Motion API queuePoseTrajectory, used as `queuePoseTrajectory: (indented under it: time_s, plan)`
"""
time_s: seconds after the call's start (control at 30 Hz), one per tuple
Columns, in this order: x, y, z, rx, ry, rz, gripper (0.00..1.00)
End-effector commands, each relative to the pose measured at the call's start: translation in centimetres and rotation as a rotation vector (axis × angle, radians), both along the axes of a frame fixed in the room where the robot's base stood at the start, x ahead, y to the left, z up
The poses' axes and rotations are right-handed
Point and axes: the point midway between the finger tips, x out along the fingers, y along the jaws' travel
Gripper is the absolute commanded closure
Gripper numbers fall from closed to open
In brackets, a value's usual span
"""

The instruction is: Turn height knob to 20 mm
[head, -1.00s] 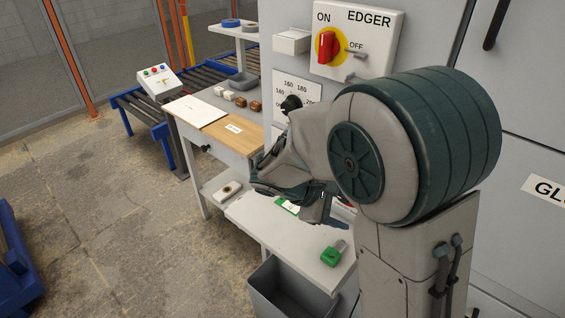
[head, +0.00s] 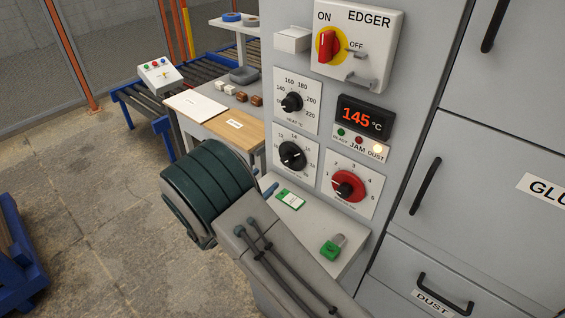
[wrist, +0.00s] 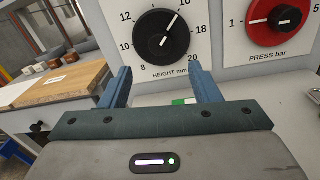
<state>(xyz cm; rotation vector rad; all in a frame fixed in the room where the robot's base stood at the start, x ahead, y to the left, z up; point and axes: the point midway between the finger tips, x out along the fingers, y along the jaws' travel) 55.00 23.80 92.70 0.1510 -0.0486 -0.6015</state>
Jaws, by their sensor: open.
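The height knob (wrist: 162,38) is a round black dial on a white plate marked HEIGHT mm, near the top of the wrist view. Its white pointer line aims up and right, close to the 16 mark. The 20 mark is at the lower right of the dial. In the head view the knob (head: 291,155) is on the grey machine panel, below the heat knob. My gripper (wrist: 160,76) is open and empty, its two blue fingers apart, appearing just below the dial. In the head view my arm hides most of it.
A red press knob (head: 344,188) is right of the height knob; a black heat knob (head: 291,102) is above. A display (head: 364,118) reads 145 °C. Below, a shelf (head: 315,224) carries a green-and-white card (head: 290,199) and a green padlock (head: 333,247). A wooden-topped table (head: 236,131) stands left.

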Motion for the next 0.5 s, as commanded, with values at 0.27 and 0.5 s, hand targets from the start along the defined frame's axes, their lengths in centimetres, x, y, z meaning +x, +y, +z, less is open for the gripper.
queuePoseTrajectory:
  time_s: [0.27, 0.5]
  plan:
    - [5.0, -3.5, 0.2, 0.000, 0.000, -0.004, 0.43]
    - [7.5, -5.3, 0.1, 0.000, 0.000, -0.002, 0.43]
